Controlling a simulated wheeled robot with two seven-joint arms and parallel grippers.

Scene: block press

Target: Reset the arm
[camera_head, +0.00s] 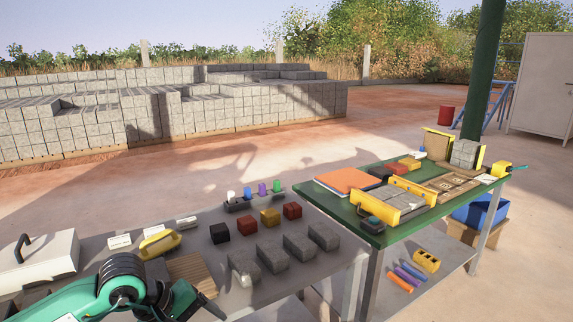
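My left arm, green with black joints, comes in at the bottom left. Its dark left gripper (202,302) is over the front edge of the grey table (345,262), beside a wooden board (190,267). No object shows in it, but I cannot make out whether its fingers are apart. My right gripper is not in view.
Grey blocks (299,246) and black, red and yellow cubes (270,217) stand on the grey table. A white case (40,262) is at its left. The green table (345,213) at right holds a yellow-sided press frame (400,208) and an orange sheet (347,181).

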